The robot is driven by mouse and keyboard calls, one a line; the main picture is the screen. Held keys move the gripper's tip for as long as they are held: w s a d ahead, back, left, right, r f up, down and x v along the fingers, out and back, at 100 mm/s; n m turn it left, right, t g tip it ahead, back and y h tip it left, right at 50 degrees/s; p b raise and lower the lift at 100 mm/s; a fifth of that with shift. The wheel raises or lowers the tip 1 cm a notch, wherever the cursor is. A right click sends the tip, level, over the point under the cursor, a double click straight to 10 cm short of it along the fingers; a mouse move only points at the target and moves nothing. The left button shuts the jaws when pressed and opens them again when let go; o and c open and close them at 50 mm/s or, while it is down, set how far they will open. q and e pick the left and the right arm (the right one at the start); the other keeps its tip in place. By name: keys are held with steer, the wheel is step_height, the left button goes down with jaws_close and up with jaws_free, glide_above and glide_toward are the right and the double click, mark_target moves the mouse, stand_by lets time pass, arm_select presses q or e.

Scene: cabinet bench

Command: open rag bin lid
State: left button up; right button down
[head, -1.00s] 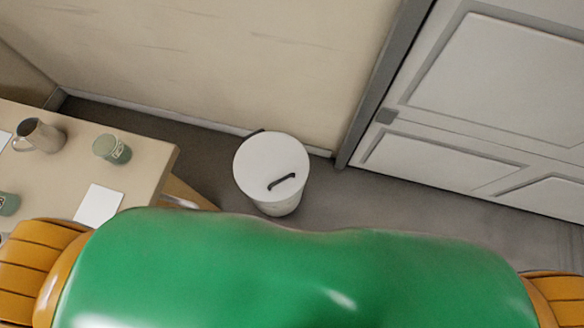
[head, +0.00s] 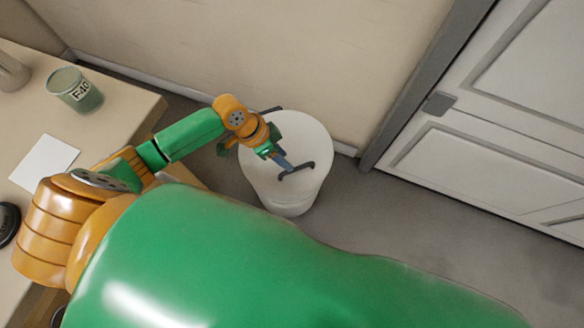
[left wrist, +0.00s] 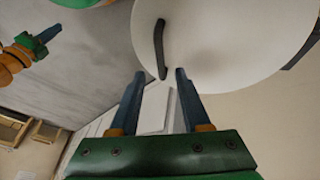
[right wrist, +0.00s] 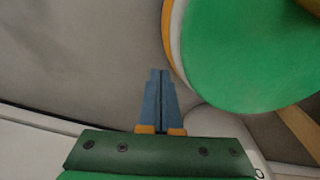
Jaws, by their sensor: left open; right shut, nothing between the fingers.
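The rag bin (head: 287,195) is a white round bin on the floor by the wall, with its lid (head: 305,135) shut. A dark bar handle (head: 297,171) sits on the lid. My left gripper (head: 284,166) is open over the lid, close to the handle. In the left wrist view the handle (left wrist: 159,50) shows just beyond and between the open fingertips (left wrist: 160,74); I cannot tell whether they touch it. My right gripper (right wrist: 160,72) is shut and empty, seen only in the right wrist view, over bare floor beside my green body.
A bench (head: 120,125) on the left holds a green cup (head: 75,90), a grey mug (head: 10,72) and a white sheet (head: 45,163). A wall (head: 240,50) stands behind the bin. A white panelled door (head: 500,130) is at right. Floor (head: 400,215) right of the bin is clear.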

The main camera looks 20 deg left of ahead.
arm_select(q)
steer(key=b+x, duration=0.1)
steer(key=x, duration=0.4)
steer(key=shift+b, duration=0.3)
steer(key=shift+d+f, duration=0.15)
steer(key=shift+f, duration=0.05)
jaws_close()
arm_select(e)
steer(key=shift+w+d+f, duration=0.75)
steer(key=shift+w+f, duration=0.05)
steer(key=shift+f, duration=0.15)
steer(key=shift+s, duration=0.2)
steer(key=shift+w, duration=0.3)
